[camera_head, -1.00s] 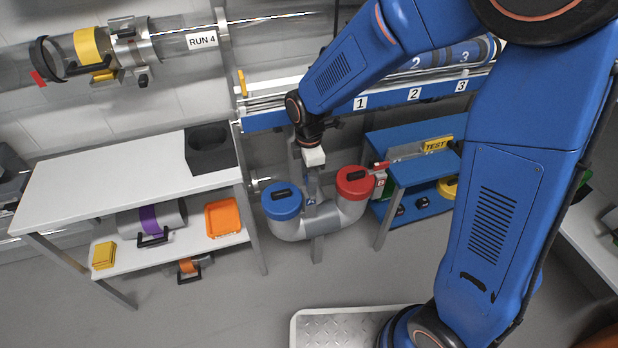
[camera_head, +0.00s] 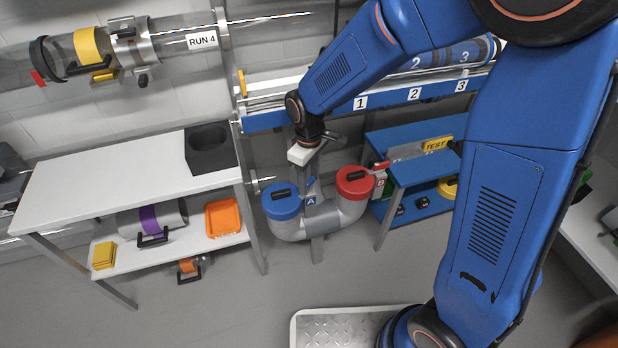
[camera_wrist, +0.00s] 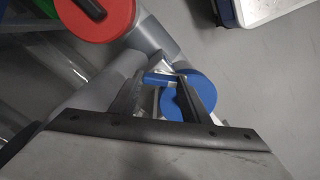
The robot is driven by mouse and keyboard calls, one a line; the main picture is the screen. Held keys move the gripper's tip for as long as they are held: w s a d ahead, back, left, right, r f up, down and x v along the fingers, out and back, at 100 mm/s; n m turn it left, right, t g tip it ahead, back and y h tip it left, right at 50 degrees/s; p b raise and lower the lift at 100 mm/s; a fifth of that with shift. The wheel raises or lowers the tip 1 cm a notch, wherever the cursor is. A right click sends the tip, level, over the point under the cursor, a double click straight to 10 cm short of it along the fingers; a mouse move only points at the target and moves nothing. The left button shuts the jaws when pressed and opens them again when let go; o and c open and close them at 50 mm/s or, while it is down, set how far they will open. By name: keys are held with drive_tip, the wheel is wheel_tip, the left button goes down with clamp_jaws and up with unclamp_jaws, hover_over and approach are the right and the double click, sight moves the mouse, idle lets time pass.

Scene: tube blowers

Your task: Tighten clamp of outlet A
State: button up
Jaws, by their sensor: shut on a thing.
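The blue cap (camera_head: 282,201) of outlet A sits on the left end of a grey U-shaped pipe (camera_head: 318,226). The red cap (camera_head: 355,182) sits on its right end. A blue label A (camera_head: 311,201) is on the pipe between them. A small blue lever (camera_head: 311,182) stands beside the blue cap; it also shows in the wrist view (camera_wrist: 156,79). My gripper (camera_wrist: 162,80) is shut on this lever, its two dark fingers on either side. The blue cap (camera_wrist: 190,98) lies partly behind the right finger. Fingertip contact is too small to see clearly in the head view.
A white bench (camera_head: 100,188) stands on the left with a dark holder (camera_head: 210,150) on it. A blue shelf (camera_head: 420,170) stands close on the right. A rail numbered 1 to 3 (camera_head: 415,94) runs behind my arm.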

sight(309, 181)
drive_tip(key=m, duration=0.4)
drive_tip(key=shift+m, duration=1.8)
drive_tip(key=o, duration=1)
drive_tip(key=shift+o, duration=0.2)
wheel_tip(309, 181, up, 17)
drive_tip(key=shift+r, duration=0.2)
